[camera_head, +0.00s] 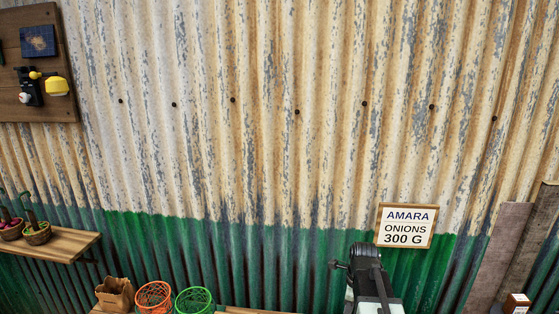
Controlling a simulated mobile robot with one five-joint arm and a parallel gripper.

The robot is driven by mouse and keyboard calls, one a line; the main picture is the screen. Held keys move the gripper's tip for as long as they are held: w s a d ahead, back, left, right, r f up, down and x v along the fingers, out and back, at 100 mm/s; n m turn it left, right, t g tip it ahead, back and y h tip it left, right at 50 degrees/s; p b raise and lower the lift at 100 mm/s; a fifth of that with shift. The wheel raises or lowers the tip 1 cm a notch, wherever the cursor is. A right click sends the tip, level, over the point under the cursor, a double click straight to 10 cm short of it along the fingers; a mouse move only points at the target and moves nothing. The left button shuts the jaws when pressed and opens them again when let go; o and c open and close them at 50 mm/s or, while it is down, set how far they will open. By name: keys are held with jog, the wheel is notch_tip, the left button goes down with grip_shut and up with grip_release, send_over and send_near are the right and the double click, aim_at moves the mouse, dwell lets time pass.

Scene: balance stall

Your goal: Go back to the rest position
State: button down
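At the lower right, a dark grey and white jointed part rises from the bottom edge in front of the green wall. It appears to be the end of my arm with my gripper (366,268). I cannot make out two separate fingertips, so I cannot tell whether it is open or shut. Nothing is seen held in it. The rest of the arm is below the frame.
A sign (405,226) reading "AMARA ONIONS 300 G" is just behind. An orange basket (154,298), a green basket (195,301) and a brown paper bag (115,294) stand at the bottom. A wooden shelf (70,244) holds small baskets at left. The corrugated wall (270,120) is mostly bare.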

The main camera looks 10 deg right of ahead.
jog(key=s+a+n, duration=0.3)
jog(key=a+n, duration=0.3)
jog(key=n, duration=0.5)
jog(key=s+a+n+g, duration=0.1)
jog(key=s+a+n, duration=0.3)
jog(key=n, duration=0.8)
jog(key=a, duration=0.2)
jog(key=shift+s+a+h, duration=0.25)
jog(key=shift+a+h, duration=0.05)
jog(key=shift+a, duration=0.05)
